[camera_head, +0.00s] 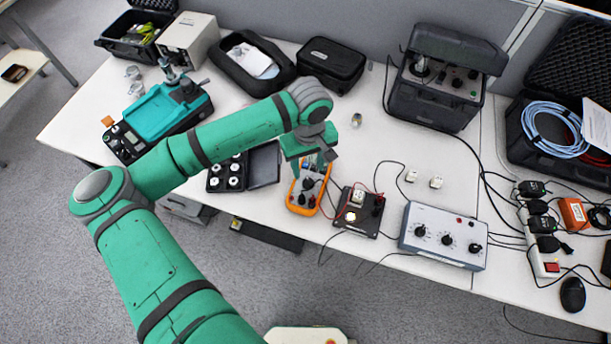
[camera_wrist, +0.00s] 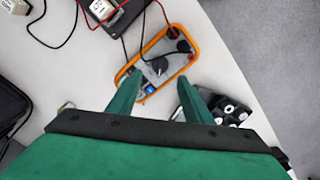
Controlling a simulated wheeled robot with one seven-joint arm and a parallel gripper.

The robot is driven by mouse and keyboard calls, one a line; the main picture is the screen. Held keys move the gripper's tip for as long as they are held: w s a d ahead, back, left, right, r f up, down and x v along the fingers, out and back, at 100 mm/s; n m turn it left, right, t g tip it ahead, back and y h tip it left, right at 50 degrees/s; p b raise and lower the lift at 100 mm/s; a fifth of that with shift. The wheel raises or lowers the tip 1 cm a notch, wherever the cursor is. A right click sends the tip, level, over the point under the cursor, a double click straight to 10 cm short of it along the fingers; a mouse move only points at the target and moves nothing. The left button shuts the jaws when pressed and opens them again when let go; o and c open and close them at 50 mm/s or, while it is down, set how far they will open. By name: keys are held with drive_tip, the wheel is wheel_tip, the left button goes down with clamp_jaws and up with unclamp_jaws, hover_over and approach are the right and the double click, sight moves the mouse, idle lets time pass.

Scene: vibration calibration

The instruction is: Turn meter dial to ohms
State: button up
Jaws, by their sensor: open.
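The orange-rimmed meter (camera_head: 304,193) lies on the table near its front edge in the head view. Its dark dial (camera_head: 308,183) faces up. In the wrist view the meter (camera_wrist: 176,42) shows above the fingers, with the dial (camera_wrist: 160,66) on its grey face and red and black plugs at its far end. My gripper (camera_head: 309,164) is over the meter's back end. In the wrist view my gripper (camera_wrist: 158,92) is open and empty, its two green fingers apart, with the dial a little beyond the fingertips. The dial's markings are too small to read.
A black box (camera_head: 358,211) with red and black leads stands right of the meter. A grey control box (camera_head: 443,236) with knobs is farther right. A case of weights (camera_head: 227,172) lies on the left. Loose cables cross the table on the right.

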sight(308, 179)
wheel_tip(308, 179, down, 7)
drive_tip(key=shift+r, duration=0.1)
drive_tip(key=shift+c, duration=0.7)
drive_tip(key=c, duration=0.9)
drive_tip(key=shift+w, duration=0.1)
